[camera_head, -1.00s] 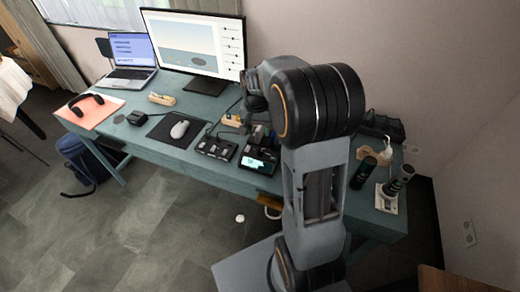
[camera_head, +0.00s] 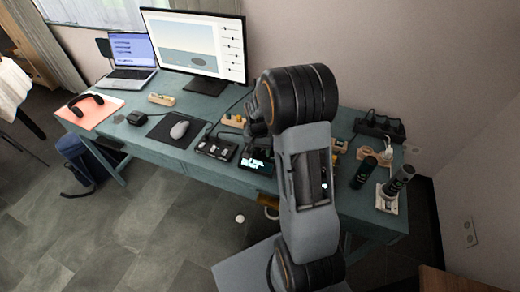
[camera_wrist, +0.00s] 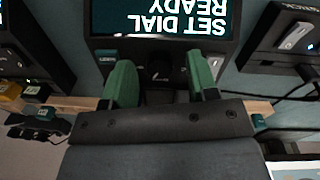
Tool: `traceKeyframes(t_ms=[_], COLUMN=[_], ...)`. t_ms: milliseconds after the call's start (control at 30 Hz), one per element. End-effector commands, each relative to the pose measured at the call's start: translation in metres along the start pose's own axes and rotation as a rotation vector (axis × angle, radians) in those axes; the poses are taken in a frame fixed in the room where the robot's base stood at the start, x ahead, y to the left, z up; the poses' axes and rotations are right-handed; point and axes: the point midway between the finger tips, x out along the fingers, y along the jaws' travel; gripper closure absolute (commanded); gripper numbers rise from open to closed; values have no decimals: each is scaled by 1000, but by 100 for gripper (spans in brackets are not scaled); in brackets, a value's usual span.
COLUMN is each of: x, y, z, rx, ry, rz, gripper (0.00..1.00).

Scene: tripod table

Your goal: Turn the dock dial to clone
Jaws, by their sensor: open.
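The dock (camera_head: 257,163) is a dark box with a lit screen on the desk, partly behind my arm in the head view. In the wrist view its screen (camera_wrist: 165,18) appears upside down and reads "SET DIAL READY". A dark round dial (camera_wrist: 160,70) shows below the screen. My gripper (camera_wrist: 161,77) is open, with one green finger on each side of the dial. I cannot tell whether either finger touches it. The dial's pointer and labels are too dark to read. In the head view my gripper is mostly hidden by my arm.
A black device (camera_head: 215,147) stands left of the dock, beside a mouse (camera_head: 179,130) on a dark mat. Other dark boxes flank the dock in the wrist view, one at the right (camera_wrist: 292,40). Dark bottles (camera_head: 364,172) and a power strip (camera_head: 378,126) are at the desk's right.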

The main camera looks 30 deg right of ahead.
Motion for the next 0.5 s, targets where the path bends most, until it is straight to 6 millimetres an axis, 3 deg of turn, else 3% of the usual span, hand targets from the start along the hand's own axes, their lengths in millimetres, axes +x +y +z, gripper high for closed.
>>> traceKeyframes(t_ms=[67, 500], x=[0, 0], y=[0, 0], z=[0, 0], rx=[0, 0], ry=[0, 0], rz=[0, 0], gripper=[47, 88])
